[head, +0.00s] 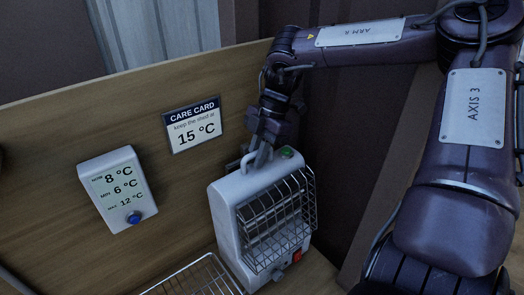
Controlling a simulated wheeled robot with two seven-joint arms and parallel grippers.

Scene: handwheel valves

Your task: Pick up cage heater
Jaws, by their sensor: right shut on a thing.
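The cage heater (228,215) is a white box with a wire cage on its front, a green button on top and a red switch low at the right. It stands upright near the wooden back panel. My right gripper (263,152) comes down from above and is shut on the heater's top handle (246,164). Whether the heater's base touches the surface below is hard to tell. My left gripper is not in view.
A white thermometer display (117,188) with a blue button and a care card (193,124) reading 15 °C are at the wooden panel (55,150). A wire rack (195,277) lies at the bottom, left of the heater. A dark wall is behind my right arm.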

